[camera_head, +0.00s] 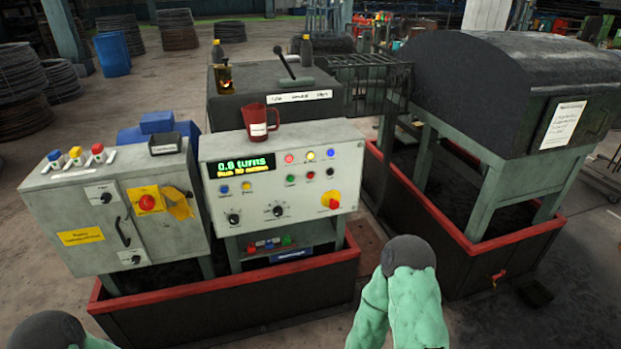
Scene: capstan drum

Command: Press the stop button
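The control panel (255,215) has a pale front with a green lit display (240,167), small coloured buttons and black knobs. A red mushroom button on a yellow base (331,201) sits at its lower right. A small red button (289,158) is in its upper row. The grey cabinet on the left has a red knob on a yellow plate (147,203). Labels are too small to tell which one is marked stop. My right arm shows at the bottom centre, below and right of the panel, and part of my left arm shows at bottom left. Neither gripper is visible.
A red mug (258,123) stands on the panel's top edge. A lever (284,64) rises behind it. Red-rimmed trays (225,281) surround the machine's base. A dark hooded machine (508,85) stands at right. The floor at bottom right is mostly clear.

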